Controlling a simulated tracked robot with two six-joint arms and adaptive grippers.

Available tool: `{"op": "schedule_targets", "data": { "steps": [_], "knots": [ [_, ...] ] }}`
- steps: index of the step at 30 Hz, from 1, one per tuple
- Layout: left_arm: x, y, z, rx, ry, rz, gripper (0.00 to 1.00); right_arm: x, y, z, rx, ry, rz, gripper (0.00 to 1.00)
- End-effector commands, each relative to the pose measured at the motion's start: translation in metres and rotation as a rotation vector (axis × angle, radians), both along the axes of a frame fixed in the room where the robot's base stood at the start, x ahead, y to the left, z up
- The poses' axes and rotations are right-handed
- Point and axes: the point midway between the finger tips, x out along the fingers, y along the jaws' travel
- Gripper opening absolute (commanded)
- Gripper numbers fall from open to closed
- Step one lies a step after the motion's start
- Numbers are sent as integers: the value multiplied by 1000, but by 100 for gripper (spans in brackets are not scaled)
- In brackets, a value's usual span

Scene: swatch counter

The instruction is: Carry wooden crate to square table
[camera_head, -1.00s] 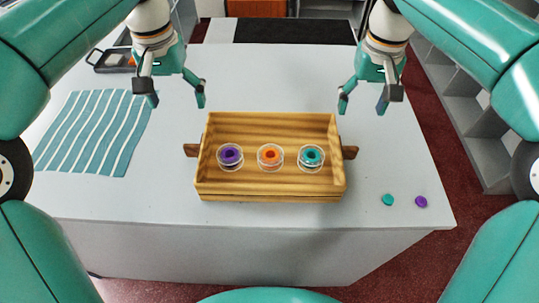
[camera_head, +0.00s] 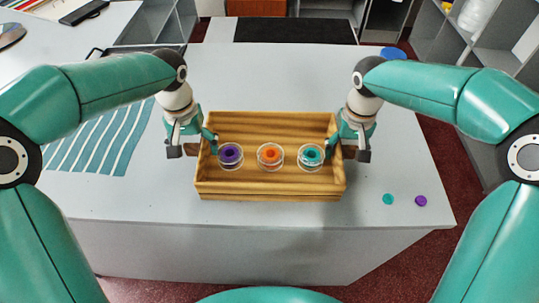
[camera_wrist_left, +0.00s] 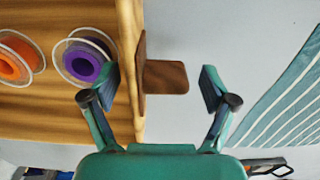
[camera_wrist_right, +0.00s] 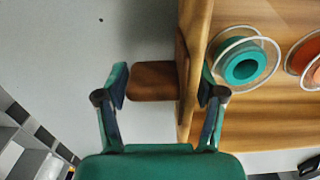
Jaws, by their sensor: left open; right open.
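The wooden crate (camera_head: 270,190) stands upright on a pale counter, holding three spools: purple (camera_head: 230,154), orange (camera_head: 270,154) and teal (camera_head: 311,155). My left gripper (camera_head: 194,150) is open at the crate's left end. In the left wrist view, the left handle (camera_wrist_left: 166,77) and end wall lie between its spread fingers. My right gripper (camera_head: 348,152) is open at the right end. In the right wrist view, the right handle (camera_wrist_right: 152,80) and end wall lie between its fingers. Neither gripper is closed on anything. I cannot tell which surface is the square table.
The pale counter (camera_head: 130,205) is clear in front of the crate. A blue striped cloth (camera_head: 95,145) lies to the left. A teal disc (camera_head: 388,199) and a purple disc (camera_head: 421,201) lie to the right. Grey shelving (camera_head: 490,55) stands at the right beyond red carpet.

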Motion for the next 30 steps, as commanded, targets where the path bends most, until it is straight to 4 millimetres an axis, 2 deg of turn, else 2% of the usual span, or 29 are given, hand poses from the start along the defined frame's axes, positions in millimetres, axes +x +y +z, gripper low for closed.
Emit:
{"op": "schedule_targets", "data": {
  "steps": [11, 23, 26, 30],
  "knots": [
    [0, 0, -4, 1, 1, -1, 84, 0, 0, -3, 0, 0, 0, 67],
    [0, 0, -4, 1, 3, -2, 17, 0, -1, -3, -1, 0, 0, 0],
    [0, 0, -5, 1, 3, -2, 1, 0, -1, -3, -1, 0, -1, 0],
    [0, -1, -4, 1, 3, -2, 0, 0, -1, -3, -1, -1, -1, 0]
  ]
}}
